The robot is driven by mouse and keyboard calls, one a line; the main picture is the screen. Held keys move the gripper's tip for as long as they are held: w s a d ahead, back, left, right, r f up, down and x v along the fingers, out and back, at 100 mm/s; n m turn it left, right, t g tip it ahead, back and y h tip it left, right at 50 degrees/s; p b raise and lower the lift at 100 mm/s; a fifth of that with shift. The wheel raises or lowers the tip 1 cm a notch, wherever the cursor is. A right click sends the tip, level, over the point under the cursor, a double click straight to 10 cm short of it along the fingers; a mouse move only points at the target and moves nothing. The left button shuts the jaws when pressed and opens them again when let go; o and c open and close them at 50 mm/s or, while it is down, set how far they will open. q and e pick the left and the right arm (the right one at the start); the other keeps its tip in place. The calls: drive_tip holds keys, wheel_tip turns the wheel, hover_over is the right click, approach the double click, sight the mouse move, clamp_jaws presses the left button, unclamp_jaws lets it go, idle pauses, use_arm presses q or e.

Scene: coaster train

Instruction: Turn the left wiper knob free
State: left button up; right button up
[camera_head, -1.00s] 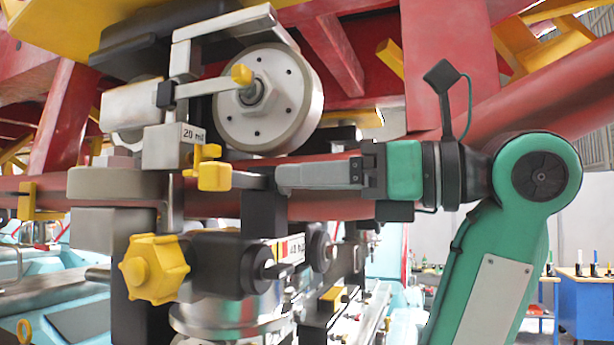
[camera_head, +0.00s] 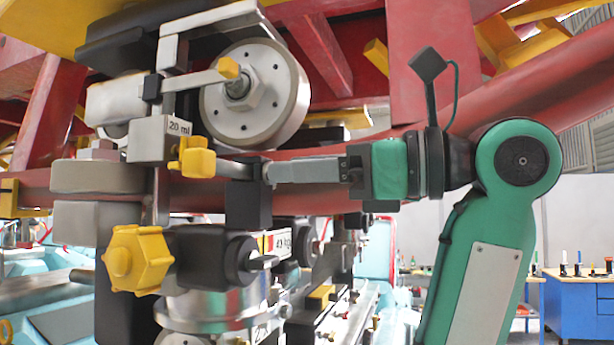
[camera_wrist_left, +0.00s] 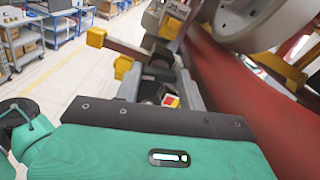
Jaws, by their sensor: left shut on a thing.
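A yellow star-shaped knob (camera_head: 135,260) faces me at the lower left of the head view, on a dark clamp body. Above it is a smaller yellow block-shaped handle (camera_head: 198,163) on a grey bar. I cannot tell which is the left wiper knob. My left gripper (camera_head: 268,172) reaches in from the right, its grey fingers shut at the bar's right end, by a dark block (camera_head: 248,205). In the left wrist view the fingers (camera_wrist_left: 160,85) lie either side of a dark piece (camera_wrist_left: 160,66); the exact contact is hidden. My right gripper is not in view.
A grey wheel (camera_head: 255,95) and a box marked 20 ml (camera_head: 152,138) sit just above. A red tube (camera_head: 320,198) runs close behind my gripper. A lever with a yellow tip (camera_head: 228,68) crosses the wheel. A blue cabinet (camera_head: 580,310) stands far right.

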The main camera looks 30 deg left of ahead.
use_arm(q)
drive_tip(key=n+b, duration=0.2)
drive_tip(key=n, duration=0.5)
drive_tip(key=n+b, duration=0.2)
drive_tip(key=n, duration=0.6)
drive_tip(key=shift+s+f, duration=0.15)
drive_tip(key=shift+f, duration=0.05)
drive_tip(key=shift+n, duration=0.4)
drive_tip(key=o, duration=1)
drive_tip(key=shift+s+d, duration=0.1)
drive_tip(key=shift+s, duration=0.05)
